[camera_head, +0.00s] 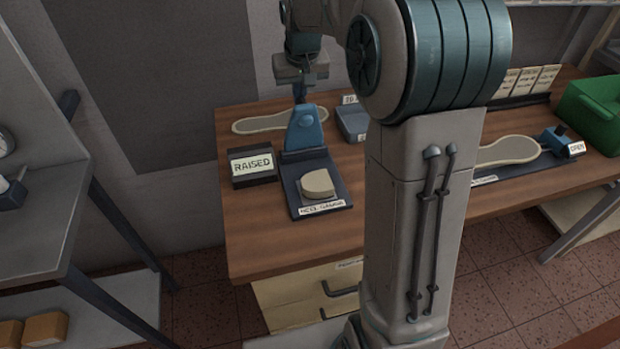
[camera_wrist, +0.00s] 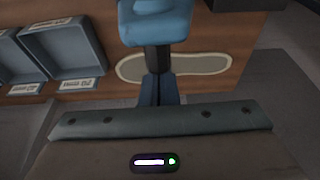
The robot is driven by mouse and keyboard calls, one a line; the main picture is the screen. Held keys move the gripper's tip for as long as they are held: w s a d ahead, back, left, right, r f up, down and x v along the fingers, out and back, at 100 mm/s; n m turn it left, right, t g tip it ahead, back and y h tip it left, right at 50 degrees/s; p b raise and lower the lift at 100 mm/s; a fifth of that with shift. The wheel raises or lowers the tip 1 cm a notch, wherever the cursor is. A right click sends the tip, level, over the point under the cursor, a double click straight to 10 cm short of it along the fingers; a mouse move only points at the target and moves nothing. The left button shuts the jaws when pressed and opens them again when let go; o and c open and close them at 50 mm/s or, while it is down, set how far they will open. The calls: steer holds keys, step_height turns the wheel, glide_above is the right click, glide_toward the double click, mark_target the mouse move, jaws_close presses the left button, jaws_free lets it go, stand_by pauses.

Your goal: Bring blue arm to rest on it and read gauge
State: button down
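The gauge (camera_head: 333,205) is a dark base on the wooden bench, with a pale heel-shaped piece (camera_head: 318,184) on its front. Its blue arm (camera_head: 305,130) stands up at the back, clear of the pale piece. A display beside it (camera_head: 252,165) reads RAISED. My gripper (camera_head: 301,98) points down at the top of the blue arm. In the wrist view, the fingers (camera_wrist: 157,62) are together, with their dark tips at the edge of the blue arm (camera_wrist: 155,22). I cannot tell whether they touch it.
A flat sole shape (camera_head: 262,121) lies behind the gauge. Grey-blue trays (camera_wrist: 68,52) stand beside it. A green bin (camera_head: 594,108) and another sole board (camera_head: 505,151) are at the right. A grey shelf (camera_head: 45,215) stands left, across a gap.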

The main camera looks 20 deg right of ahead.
mark_target(303, 102)
steer(key=shift+s+f+b, duration=0.25)
steer(key=shift+s+f, duration=0.05)
steer(key=shift+s, duration=0.4)
steer(key=shift+s+f+b, duration=0.25)
steer(key=shift+s, duration=0.45)
steer(key=shift+w+r+p, duration=0.2)
steer(key=shift+r+p, duration=0.1)
steer(key=shift+p, duration=0.05)
step_height(303, 102, up, 8)
steer(key=w+p, duration=0.2)
steer(key=p, duration=0.5)
steer(key=s+f, duration=0.2)
steer(key=s, duration=1.2)
steer(key=s+f, duration=0.3)
steer(key=s, duration=1.1)
steer(key=shift+s+a, duration=0.15)
steer(key=shift+s, duration=0.15)
